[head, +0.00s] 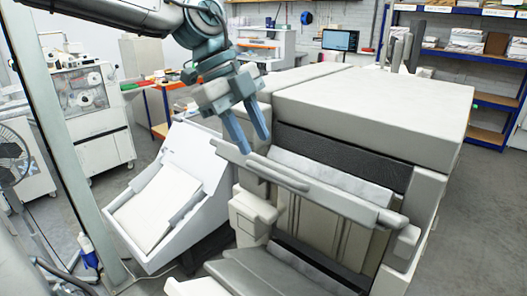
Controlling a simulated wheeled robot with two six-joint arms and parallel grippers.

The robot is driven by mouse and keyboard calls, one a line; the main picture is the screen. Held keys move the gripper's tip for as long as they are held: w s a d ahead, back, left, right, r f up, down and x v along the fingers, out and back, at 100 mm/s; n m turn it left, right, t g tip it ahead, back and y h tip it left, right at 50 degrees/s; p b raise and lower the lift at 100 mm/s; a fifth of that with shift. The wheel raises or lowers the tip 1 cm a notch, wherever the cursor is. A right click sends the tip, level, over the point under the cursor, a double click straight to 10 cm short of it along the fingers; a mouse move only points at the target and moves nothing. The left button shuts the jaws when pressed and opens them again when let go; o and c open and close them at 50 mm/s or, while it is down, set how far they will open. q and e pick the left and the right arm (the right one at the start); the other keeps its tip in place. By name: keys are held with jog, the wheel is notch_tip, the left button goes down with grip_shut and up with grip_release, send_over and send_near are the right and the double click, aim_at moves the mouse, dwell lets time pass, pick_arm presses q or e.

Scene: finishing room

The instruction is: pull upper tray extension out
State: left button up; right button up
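A large pale machine (375,95) stands at centre right with its front open. A long pale grey bar (335,197), which looks like the upper tray extension, runs across the upper front, with a shorter raised piece at its left end (229,151). My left gripper (254,143) reaches down from the top left. Its two blue fingers are apart, with nothing seen between them. The fingertips are just above the bar's left part; I cannot tell whether they touch it. My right gripper is not in view.
A lower grey tray (255,275) juts out at the bottom front. A white angled unit (165,195) stands close on the left. A pale upright post (65,160) runs down the left side. Grey floor (485,220) is clear at the right.

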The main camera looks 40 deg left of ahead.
aim_at(265, 170)
pick_arm(q)
jog(key=p+x, duration=0.2)
jog(key=x, duration=0.3)
jog(key=shift+d+f, duration=0.25)
jog(key=shift+f, duration=0.1)
jog(key=shift+c, duration=0.4)
grip_shut()
